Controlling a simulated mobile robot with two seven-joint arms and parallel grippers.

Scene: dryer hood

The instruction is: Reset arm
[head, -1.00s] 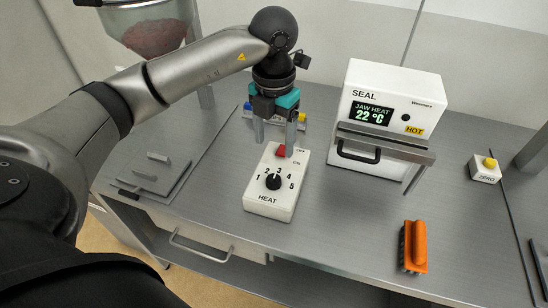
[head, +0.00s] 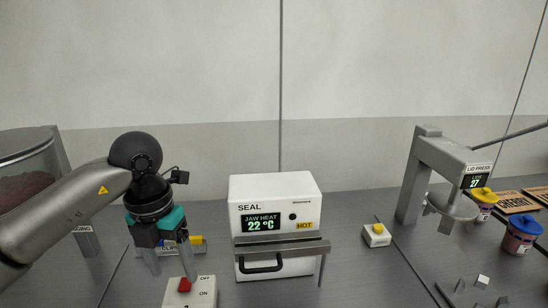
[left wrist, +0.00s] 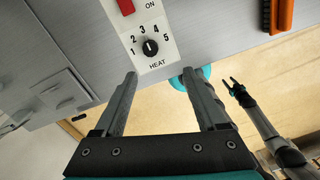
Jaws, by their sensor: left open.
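My left gripper (head: 170,265) is open and empty, pointing down by the white heat box (head: 205,294) in the head view. The box's red switch (head: 184,285) shows just below one fingertip; I cannot tell whether they touch. In the left wrist view the open fingers (left wrist: 160,78) frame the HEAT dial (left wrist: 150,47), with nothing between them. The red switch (left wrist: 126,6) is at that view's top edge. My right gripper (left wrist: 234,88) shows small in the left wrist view, its fingers apart, over the floor. It is outside the head view.
The sealer (head: 272,210) reads 22 °C behind the heat box. A ZERO button box (head: 376,236) and a lid press (head: 430,180) stand right of it. Lidded tubs (head: 520,236) are far right. An orange-handled brush (left wrist: 281,14) lies on the bench. A hopper (head: 28,170) is left.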

